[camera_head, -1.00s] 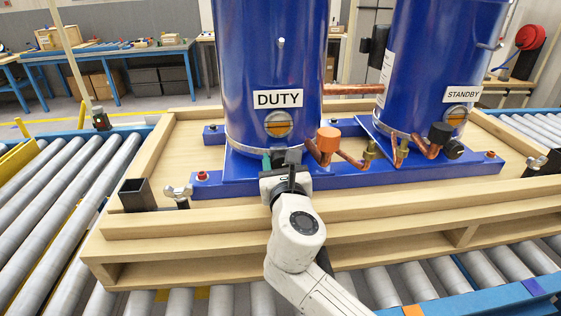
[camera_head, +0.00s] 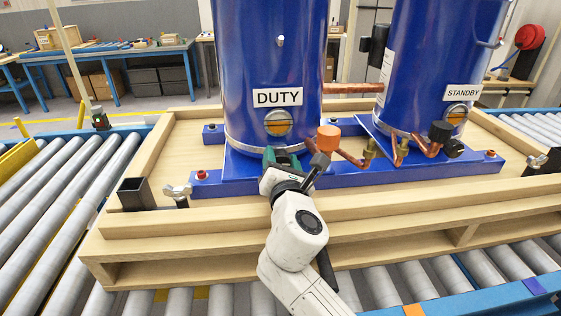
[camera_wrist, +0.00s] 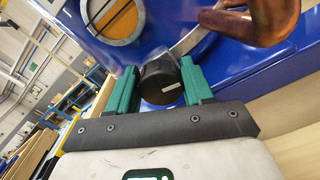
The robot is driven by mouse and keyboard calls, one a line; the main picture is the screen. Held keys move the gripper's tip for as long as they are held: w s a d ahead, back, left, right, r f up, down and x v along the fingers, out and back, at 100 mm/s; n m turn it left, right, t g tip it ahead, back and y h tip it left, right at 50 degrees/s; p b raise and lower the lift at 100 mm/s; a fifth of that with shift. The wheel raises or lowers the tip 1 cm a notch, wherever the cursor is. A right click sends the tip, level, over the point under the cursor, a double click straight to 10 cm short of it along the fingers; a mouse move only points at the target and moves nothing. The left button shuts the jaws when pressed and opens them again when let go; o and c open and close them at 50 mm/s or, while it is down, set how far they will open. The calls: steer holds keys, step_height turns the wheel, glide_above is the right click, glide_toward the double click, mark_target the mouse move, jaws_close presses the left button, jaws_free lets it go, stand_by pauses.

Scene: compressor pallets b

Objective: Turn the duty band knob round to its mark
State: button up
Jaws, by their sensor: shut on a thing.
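The duty band knob (camera_wrist: 160,82) is a round black knob low on the front of the blue DUTY tank (camera_head: 265,75). In the wrist view it sits between the two green fingers of my gripper (camera_wrist: 160,88), which is shut on it. A short white strip shows on its face, tilted up to the right. I cannot make out a separate mark around it. In the head view my gripper (camera_head: 283,160) is at the foot of the DUTY tank, rolled to one side, and it mostly hides the knob.
Copper pipe with an orange cap (camera_head: 328,138) stands close to the right of my gripper. The STANDBY tank (camera_head: 437,70) has its own black knob (camera_head: 453,148). A wing nut (camera_head: 178,191) and a black square post (camera_head: 137,193) are on the wooden pallet (camera_head: 330,226) at left.

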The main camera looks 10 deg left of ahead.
steer(key=m+b, duration=0.1)
steer(key=m, duration=0.3)
steer(key=shift+d+m, duration=0.1)
steer(key=shift+m, duration=0.3)
steer(key=shift+w+d+m+b, duration=0.15)
steer(key=shift+m+b, duration=0.5)
steer(key=shift+m, duration=1.75)
steer(key=o, duration=1)
steer(key=shift+d+f, duration=0.1)
steer(key=shift+s, duration=0.35)
steer(key=v, duration=1)
